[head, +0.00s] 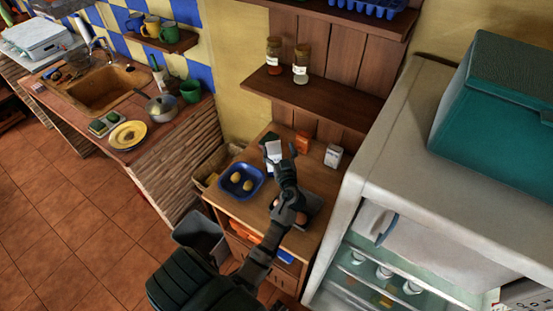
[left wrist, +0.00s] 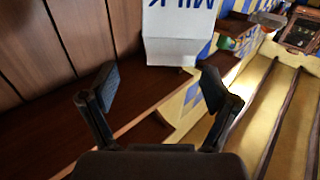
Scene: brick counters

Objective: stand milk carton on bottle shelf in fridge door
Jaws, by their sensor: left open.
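The white milk carton (head: 272,150) stands at the back of the small wooden cabinet top. In the left wrist view the carton (left wrist: 180,48) shows blue MILK lettering, just beyond the fingertips. My left gripper (head: 281,159) is open and reaches toward the carton. In the left wrist view its two fingers (left wrist: 158,88) are spread with nothing between them. The white fridge (head: 350,215) stands at the right, and its lit inside shows shelves with several pale items. I cannot tell which part is the door's bottle shelf. My right gripper is not in view.
A blue tray (head: 226,187) with yellow items sits left of my gripper. A wooden shelf (head: 312,98) with two jars hangs above. A teal box (head: 495,105) sits on the fridge.

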